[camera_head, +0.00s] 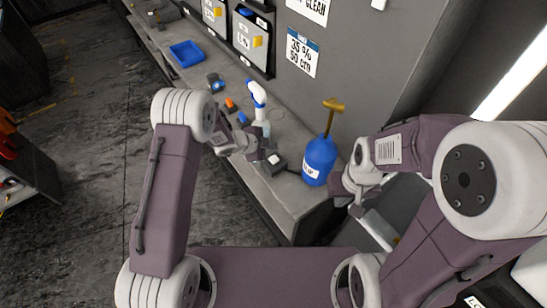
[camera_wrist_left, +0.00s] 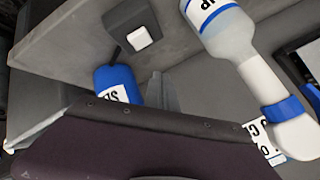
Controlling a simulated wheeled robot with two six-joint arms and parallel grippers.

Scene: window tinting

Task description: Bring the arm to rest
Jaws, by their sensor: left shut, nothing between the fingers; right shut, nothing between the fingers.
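My left arm rises at the left of the head view and bends over toward the bench. My right gripper (camera_head: 344,201) is shut and empty beside the bench's right end, just right of the blue jug; its fingers are small and partly hidden. My right arm fills the right side of the head view. In the left wrist view, a purple part of my own arm covers the bottom.
The spray bottle looms close in the left wrist view (camera_wrist_left: 233,40). A blue tray (camera_head: 186,53) lies farther back. The floor (camera_head: 90,160) at left is clear.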

